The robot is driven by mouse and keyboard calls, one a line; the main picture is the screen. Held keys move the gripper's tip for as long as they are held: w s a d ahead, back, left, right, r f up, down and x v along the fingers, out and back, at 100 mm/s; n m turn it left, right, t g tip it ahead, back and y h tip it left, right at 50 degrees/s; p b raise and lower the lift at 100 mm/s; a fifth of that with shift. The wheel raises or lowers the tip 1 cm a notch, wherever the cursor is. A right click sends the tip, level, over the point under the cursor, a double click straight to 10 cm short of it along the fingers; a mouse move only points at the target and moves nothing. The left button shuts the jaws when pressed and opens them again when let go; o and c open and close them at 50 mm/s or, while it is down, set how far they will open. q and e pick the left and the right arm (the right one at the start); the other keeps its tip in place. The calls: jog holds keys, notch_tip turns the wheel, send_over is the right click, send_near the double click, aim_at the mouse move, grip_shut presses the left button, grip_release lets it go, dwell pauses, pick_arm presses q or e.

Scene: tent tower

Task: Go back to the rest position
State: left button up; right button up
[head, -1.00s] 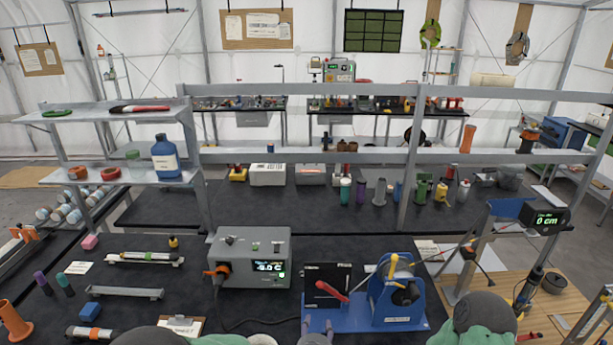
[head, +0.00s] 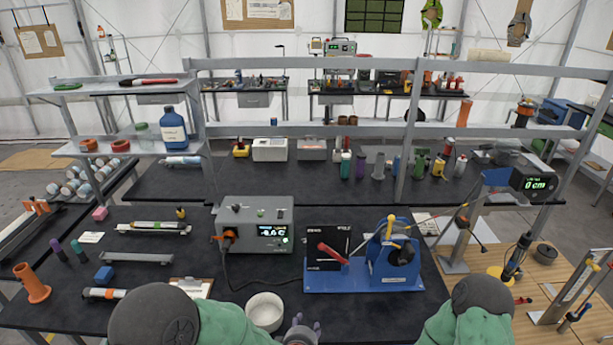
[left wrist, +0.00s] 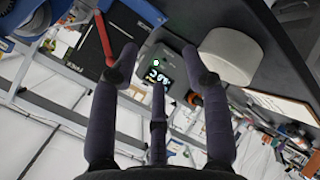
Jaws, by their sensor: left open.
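My left gripper (head: 300,332) shows at the bottom middle edge of the head view, partly cut off. In the left wrist view its dark fingers (left wrist: 163,75) are spread apart with nothing between them. My left and right arms, with green sleeves, show at the bottom of the head view. My right gripper is out of view.
A grey box with a display (head: 255,235) and a blue stand with a reel (head: 393,252) are on the black bench ahead. A clipboard (head: 190,288) lies beside my left arm. A metal rail frame (head: 350,129) runs across behind. A wooden table (head: 545,285) is at right.

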pick_arm(q)
jog(key=s+a+f+m+g+b, duration=0.2)
jog(key=s+a+f+m+g, duration=0.1)
jog(key=s+f, duration=0.4)
jog(key=s+a+f+m+g+h+b, duration=0.1)
jog(key=s+a+f+m+g+b, duration=0.2)
jog(key=s+f, duration=0.4)
jog(key=s+a+f+m+g+h+b, duration=0.1)
jog(key=s+a+f+m+g+b, duration=0.2)
jog(key=s+f, duration=0.5)
notch_tip(320, 180, down, 7)
jog(key=shift+a+f+m+g, duration=0.1)
jog(key=shift+a+m+g, duration=0.15)
jog(key=shift+g, duration=0.35)
jog(key=shift+w, duration=0.1)
